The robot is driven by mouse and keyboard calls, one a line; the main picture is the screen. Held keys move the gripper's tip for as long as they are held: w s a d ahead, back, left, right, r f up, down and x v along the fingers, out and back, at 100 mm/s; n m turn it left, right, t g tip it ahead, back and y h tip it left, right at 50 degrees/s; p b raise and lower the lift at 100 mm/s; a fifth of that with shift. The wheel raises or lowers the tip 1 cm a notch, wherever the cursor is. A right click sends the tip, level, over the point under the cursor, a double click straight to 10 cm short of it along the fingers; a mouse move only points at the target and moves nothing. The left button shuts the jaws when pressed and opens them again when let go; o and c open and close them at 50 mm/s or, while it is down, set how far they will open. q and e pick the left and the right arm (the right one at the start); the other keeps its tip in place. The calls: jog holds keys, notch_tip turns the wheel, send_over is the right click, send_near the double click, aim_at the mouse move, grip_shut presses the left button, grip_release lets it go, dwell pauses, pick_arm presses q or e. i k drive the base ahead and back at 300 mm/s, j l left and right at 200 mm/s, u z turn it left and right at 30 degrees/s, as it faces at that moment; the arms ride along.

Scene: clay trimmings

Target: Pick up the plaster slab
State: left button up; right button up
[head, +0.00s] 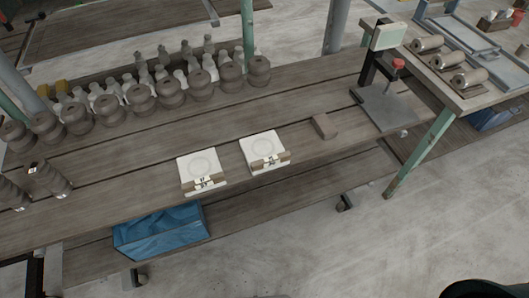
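Two white square slabs with a faint round mark on top lie flat on the wooden workbench. The left slab (198,161) is near the bench's front edge, and the right slab (262,144) is a little further right and back. Both look like plaster, and I cannot tell which one the task means. Each has small brown and white pieces along its front edge, too small to make out. Neither of my grippers is in view, and nothing is touching the slabs.
Rows of dark grey and pale pots (142,97) fill the bench's back left. Ribbed dark pieces (49,178) lie at the left end. A brown block (325,126) and a stand with a grey plate (388,106) are to the right. A blue bundle (158,232) sits on the lower shelf.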

aim_at(263, 151)
jog(key=j, duration=0.45)
jog(key=k+j+z, duration=0.1)
jog(key=j, duration=0.3)
jog(key=k+j, duration=0.1)
jog(key=j, duration=0.35)
jog(key=k+j, duration=0.1)
jog(key=j, duration=0.35)
jog(key=j+z, duration=0.1)
jog(key=j, duration=0.35)
jog(key=k, duration=0.05)
